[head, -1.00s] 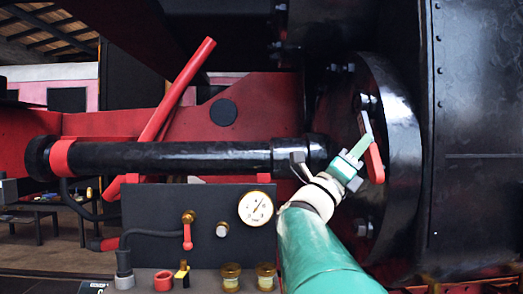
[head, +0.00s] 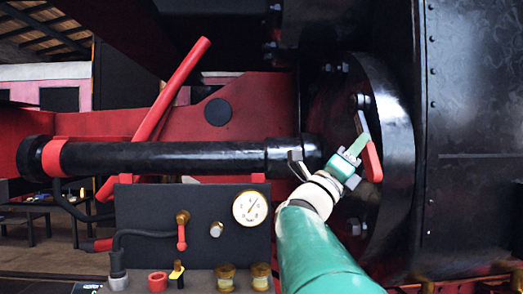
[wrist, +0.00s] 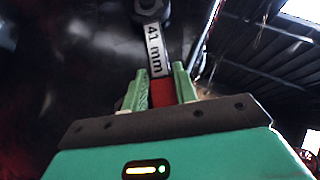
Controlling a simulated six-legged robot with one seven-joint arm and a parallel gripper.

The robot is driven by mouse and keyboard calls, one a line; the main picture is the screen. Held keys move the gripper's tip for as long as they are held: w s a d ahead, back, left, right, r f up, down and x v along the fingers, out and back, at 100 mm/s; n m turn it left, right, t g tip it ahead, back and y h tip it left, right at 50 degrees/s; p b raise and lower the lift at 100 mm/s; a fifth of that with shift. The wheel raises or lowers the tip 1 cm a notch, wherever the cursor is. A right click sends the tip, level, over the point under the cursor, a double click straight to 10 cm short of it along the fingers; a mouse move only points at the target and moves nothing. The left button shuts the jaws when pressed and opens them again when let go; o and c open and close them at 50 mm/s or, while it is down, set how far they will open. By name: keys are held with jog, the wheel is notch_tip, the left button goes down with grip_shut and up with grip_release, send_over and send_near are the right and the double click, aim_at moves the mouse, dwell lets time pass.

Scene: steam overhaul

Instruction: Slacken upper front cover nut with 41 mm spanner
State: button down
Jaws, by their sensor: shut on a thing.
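My gripper (head: 360,154) is shut on the red handle of the spanner. The red handle also shows between the fingers in the wrist view (wrist: 162,93). The spanner's grey shank (wrist: 154,45) carries a white "41 mm" label, and its dark head is at the top of the wrist view. In the head view the spanner (head: 373,162) stands tilted in front of the round black front cover (head: 395,130), its upper end just below the upper cover nut (head: 362,100). I cannot tell whether the spanner's head is seated on the nut.
A black horizontal cylinder (head: 170,157) lies left of the cover. Below it is a dark panel with a pressure gauge (head: 250,208) and a red-handled valve (head: 182,235). A sloping red bar (head: 170,105) rises behind. Another cover nut (head: 354,227) sits lower, close to my arm.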

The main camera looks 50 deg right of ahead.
jog(key=shift+s+a+r+n+t, duration=0.45)
jog(key=shift+n+t, duration=0.25)
jog(key=shift+n, duration=0.2)
jog(key=shift+s+a+r+n+t, duration=0.15)
jog(key=shift+r+n+t, duration=0.05)
jog(key=shift+n+t, duration=0.35)
jog(key=shift+w+a, duration=1.95)
